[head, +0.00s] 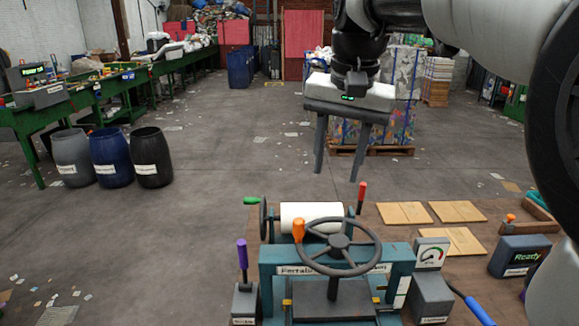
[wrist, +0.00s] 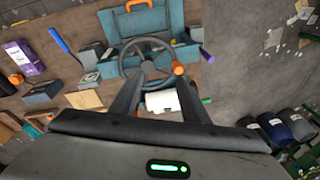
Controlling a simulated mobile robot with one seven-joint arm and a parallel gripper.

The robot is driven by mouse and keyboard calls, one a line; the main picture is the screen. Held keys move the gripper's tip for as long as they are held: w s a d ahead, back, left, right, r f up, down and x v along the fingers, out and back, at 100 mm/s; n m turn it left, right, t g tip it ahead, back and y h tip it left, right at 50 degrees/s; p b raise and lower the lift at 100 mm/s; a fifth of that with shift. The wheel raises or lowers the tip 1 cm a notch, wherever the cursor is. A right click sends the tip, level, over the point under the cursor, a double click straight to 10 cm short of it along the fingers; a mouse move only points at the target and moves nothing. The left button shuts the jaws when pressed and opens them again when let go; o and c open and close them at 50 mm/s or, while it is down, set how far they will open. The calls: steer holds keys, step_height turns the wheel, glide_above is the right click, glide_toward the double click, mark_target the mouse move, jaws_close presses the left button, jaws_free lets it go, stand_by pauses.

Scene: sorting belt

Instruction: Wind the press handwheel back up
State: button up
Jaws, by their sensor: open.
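The dark handwheel (head: 338,246) lies roughly level on top of the teal press (head: 400,262), at the bottom middle of the head view. Its orange knob (head: 298,231) stands up from the left side of the rim. In the wrist view the handwheel (wrist: 145,42) shows beyond my fingertips, with the orange knob (wrist: 178,68) near the right finger's tip. My gripper (head: 337,175) is open and empty, pointing down, and appears above and beyond the wheel in the head view. I see no contact with the wheel. The press screw below the hub is partly hidden.
A white roll (head: 311,217) lies behind the wheel. A purple-handled lever (head: 242,262) stands left, a red-handled lever (head: 361,195) behind. A gauge (head: 431,256) and a dark box reading "Ready" (head: 520,256) stand right. Cardboard pieces (head: 403,213) lie on the bench. Barrels (head: 111,157) stand far left.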

steer(key=m+g+b, duration=0.2)
glide_above(299, 221)
step_height(299, 221, down, 4)
steer(key=shift+h, duration=0.3)
step_height(299, 221, down, 18)
steer(key=b, duration=0.3)
steer(key=shift+w+r+b, duration=0.1)
steer(key=shift+r+b, duration=0.15)
steer(key=shift+b, duration=0.15)
jaws_close()
